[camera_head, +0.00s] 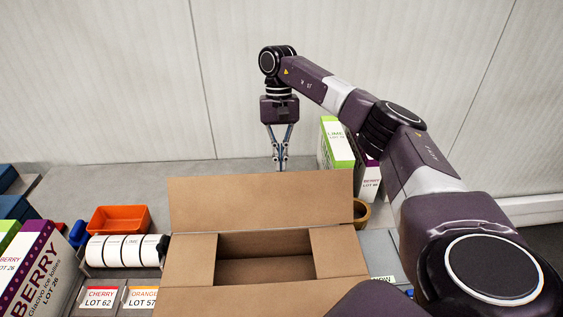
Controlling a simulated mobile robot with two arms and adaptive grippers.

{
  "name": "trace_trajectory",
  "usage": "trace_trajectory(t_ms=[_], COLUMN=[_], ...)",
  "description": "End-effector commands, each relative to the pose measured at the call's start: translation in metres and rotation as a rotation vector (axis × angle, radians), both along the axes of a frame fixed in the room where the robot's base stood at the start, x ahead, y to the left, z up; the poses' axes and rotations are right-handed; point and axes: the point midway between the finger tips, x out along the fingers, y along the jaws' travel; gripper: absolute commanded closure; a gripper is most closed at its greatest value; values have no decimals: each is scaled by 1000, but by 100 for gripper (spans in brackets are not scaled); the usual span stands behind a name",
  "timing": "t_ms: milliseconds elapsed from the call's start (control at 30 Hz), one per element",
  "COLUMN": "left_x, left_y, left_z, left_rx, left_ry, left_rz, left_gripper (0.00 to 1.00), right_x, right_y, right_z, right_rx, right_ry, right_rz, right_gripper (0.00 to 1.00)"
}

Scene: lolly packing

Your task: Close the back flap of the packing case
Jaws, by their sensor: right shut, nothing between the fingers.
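The packing case (208,260) is an open brown cardboard box at the lower middle. Its back flap (258,197) stands up, leaning away from the opening. The side flaps and front flap (240,299) are spread outward or folded about the rim; the inside looks empty where I can see it. My right gripper (280,166) points down just behind the top edge of the back flap, its fingers shut with nothing between them. Whether the fingertips touch the flap I cannot tell. My left gripper is not in view.
An orange bin (119,219) and a rack of white rolls (124,251) stand left of the case. Cartons (336,145) stand behind it at right, with a tan round container (361,212) nearby. A large BERRY carton (38,272) is at far left. A pale wall (110,80) closes the back.

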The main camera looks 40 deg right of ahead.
Motion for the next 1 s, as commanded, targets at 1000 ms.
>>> trace_trajectory(t_ms=[1000], left_x=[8], left_y=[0], left_z=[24], left_rx=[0], left_ry=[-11], left_rz=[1], left_gripper=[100], right_x=[-20], right_y=[21], right_z=[24], right_rx=[-23], right_ry=[-34], right_rz=[2], right_gripper=[100])
